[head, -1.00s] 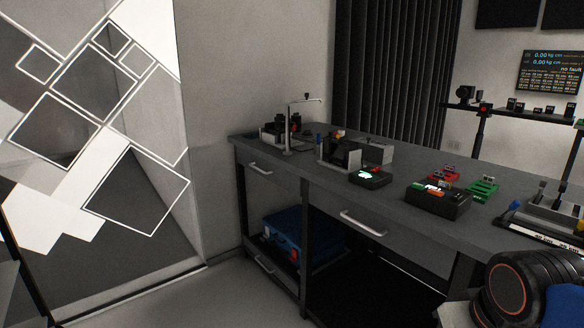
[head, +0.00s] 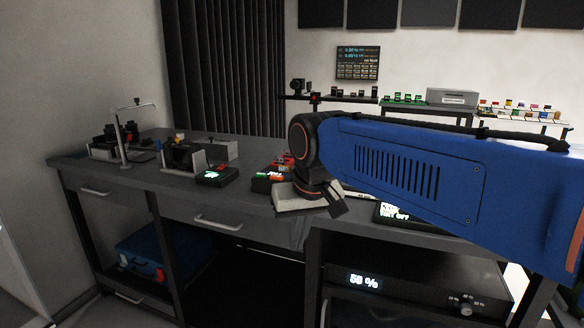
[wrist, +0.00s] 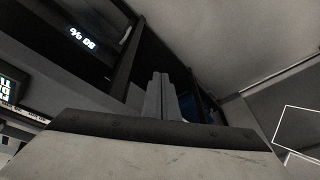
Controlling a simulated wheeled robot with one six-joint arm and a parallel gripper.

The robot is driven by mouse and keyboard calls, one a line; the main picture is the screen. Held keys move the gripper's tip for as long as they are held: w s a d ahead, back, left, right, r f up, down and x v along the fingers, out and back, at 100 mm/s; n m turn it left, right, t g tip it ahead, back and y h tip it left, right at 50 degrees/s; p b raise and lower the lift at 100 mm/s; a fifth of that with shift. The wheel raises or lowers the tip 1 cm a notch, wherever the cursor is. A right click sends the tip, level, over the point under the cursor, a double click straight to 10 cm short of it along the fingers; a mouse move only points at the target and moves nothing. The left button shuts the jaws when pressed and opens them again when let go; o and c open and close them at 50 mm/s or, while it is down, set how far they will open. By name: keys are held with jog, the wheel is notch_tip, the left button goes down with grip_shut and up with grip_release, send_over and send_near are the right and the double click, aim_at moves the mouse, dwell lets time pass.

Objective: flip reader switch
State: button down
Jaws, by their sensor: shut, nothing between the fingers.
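No switch that I can tell for certain as the reader switch shows in either view. A small black box with a lit greenish screen (head: 217,175) stands on the dark bench (head: 180,195) in the head view; I cannot tell whether it is the reader. My gripper (wrist: 161,78) shows in the wrist view with its fingers together and nothing between them. In the head view my blue arm crosses the right half, and its wrist end hangs at the bench's front edge. It hides part of the bench top behind it.
Black devices (head: 180,153) and a lamp-like stand (head: 122,135) are on the bench's left. A box with coloured parts (head: 268,180) is partly behind my wrist. Below are a blue case (head: 155,258) and a unit reading "50 %" (head: 363,281). A shelf (head: 335,99) stands behind.

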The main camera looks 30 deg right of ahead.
jog(key=w+d+r+m+g, duration=0.1)
jog(key=w+d+r+m, duration=0.3)
jog(key=w+r, duration=0.6)
jog(key=w+d+r+m+g, duration=0.2)
jog(key=w+d+r+m, duration=0.1)
jog(key=w+d+r, duration=0.5)
jog(key=w+r, duration=0.3)
jog(key=shift+w+m+g, duration=0.25)
jog(key=shift+m+g, duration=0.05)
jog(key=shift+m, duration=0.1)
jog(key=shift+d, duration=0.1)
notch_tip(320, 180, down, 14)
jog(key=shift+r, duration=0.1)
